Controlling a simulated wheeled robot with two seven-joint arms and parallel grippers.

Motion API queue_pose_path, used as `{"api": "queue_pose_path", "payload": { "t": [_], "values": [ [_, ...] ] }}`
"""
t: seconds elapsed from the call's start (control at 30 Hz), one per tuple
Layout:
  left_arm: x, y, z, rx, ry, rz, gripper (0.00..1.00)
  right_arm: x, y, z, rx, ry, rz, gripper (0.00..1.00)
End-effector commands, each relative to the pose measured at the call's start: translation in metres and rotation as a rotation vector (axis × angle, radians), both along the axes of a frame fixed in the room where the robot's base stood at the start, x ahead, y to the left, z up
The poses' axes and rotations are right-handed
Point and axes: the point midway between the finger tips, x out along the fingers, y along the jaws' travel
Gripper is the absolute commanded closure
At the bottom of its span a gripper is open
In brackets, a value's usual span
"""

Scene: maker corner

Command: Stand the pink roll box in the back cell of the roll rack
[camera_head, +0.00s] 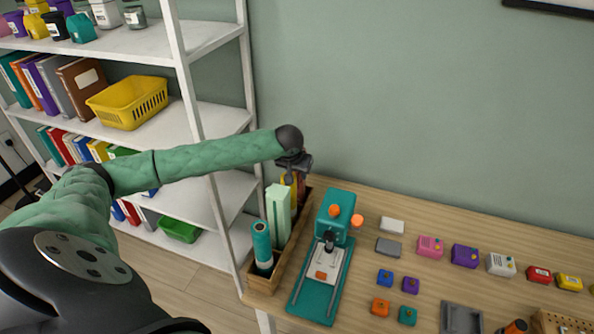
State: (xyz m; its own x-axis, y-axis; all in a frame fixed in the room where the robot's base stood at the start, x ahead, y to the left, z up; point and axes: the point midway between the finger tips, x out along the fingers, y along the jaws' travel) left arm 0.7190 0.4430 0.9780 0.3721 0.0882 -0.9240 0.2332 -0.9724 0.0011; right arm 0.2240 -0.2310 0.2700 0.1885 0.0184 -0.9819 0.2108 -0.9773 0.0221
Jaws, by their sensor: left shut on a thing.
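The roll rack (261,281) is a narrow wooden tray along the left end of the table. A teal roll (262,242) stands in its front part and a pale green box (278,209) stands upright behind it. My left gripper (295,173) is over the back end of the rack, shut on a partly hidden upright thing with yellow and dark red surfaces (301,189). The pale green box and the gripper cover much of this thing, and I cannot tell whether it touches the rack floor. No clearly pink roll box shows. My right gripper is not in view.
A teal machine (334,216) on a teal base stands just right of the rack. Small coloured blocks, including a pink one (430,246), are spread over the table (400,210). A white shelf unit (205,118) stands close on the left, behind my left arm.

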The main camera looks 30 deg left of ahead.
Motion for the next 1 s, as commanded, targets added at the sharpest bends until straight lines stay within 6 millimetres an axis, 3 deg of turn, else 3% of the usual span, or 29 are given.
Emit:
{"api": "queue_pose_path", "payload": {
  "t": [0.37, 0.4, 0.5, 0.83, 1.0],
  "values": [
    [0.0, 0.0, -0.003, 0.0, -0.001, 0.0, 1.0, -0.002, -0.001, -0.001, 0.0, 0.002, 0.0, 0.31],
    [0.0, 0.0, -0.004, 0.0, -0.001, 0.0, 0.66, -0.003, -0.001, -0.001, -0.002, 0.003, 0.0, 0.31],
    [0.0, 0.0, -0.004, 0.0, -0.001, 0.0, 0.46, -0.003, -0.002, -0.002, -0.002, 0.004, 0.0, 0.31],
    [0.0, 0.0, -0.003, 0.0, -0.001, 0.0, 0.46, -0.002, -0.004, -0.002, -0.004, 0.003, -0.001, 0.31],
    [-0.005, -0.001, 0.01, 0.0, -0.002, 0.0, 0.46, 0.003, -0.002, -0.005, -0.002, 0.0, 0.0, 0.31]
  ]
}}
